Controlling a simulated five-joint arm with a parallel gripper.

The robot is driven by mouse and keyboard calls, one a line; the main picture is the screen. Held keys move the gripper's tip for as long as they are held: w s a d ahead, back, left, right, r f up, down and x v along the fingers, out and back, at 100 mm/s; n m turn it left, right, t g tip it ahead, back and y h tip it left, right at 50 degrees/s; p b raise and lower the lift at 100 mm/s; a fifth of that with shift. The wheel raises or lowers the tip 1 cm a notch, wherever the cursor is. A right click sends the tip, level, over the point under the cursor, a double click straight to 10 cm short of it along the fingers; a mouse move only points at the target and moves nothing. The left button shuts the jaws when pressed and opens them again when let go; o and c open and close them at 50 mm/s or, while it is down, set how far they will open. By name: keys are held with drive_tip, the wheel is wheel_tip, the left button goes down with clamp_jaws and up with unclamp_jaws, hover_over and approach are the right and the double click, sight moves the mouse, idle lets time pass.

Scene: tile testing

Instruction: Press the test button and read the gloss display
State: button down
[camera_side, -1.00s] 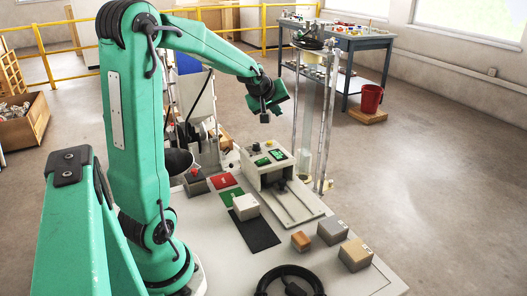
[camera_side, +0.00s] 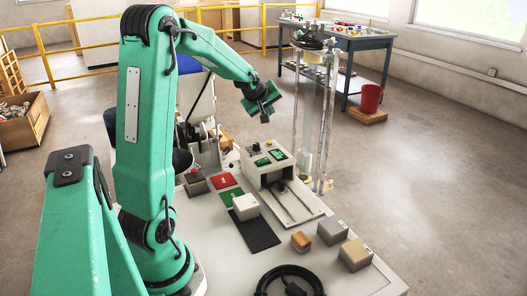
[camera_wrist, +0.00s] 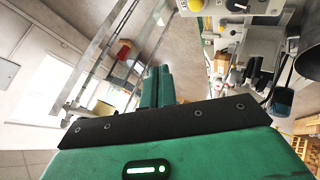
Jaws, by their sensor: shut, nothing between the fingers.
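The gloss tester (camera_side: 283,168) is a pale box on the bench with two green-lit displays (camera_side: 269,159), too small to read. A yellow button (camera_side: 270,143) and a black knob (camera_side: 256,147) sit on its top; the yellow button (camera_wrist: 195,5) and the knob (camera_wrist: 236,5) also show at the top edge of the wrist view. A separate dark box with a red button (camera_side: 194,171) stands left of the tester. My gripper (camera_side: 264,119) is shut and empty, above and behind the tester, touching nothing. Its closed fingers (camera_wrist: 158,82) show in the wrist view.
A white tile (camera_side: 245,206) lies on a black mat (camera_side: 259,235). A red pad (camera_side: 225,180) and green pad (camera_side: 231,196) lie nearby. Brown (camera_side: 300,241), grey (camera_side: 332,231) and tan (camera_side: 355,254) blocks stand at right. A clear column (camera_side: 312,120) stands behind the tester.

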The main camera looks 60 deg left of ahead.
drive_tip(key=shift+f, duration=4.3)
drive_tip(key=shift+f, duration=0.9)
drive_tip(key=shift+s+r, duration=0.1)
drive_tip(key=shift+r, duration=0.8)
drive_tip(key=shift+r, duration=0.15)
wheel_tip(320, 180, up, 5)
drive_tip(key=shift+f, duration=0.1)
idle(0.7)
drive_tip(key=shift+d, duration=0.1)
idle(0.5)
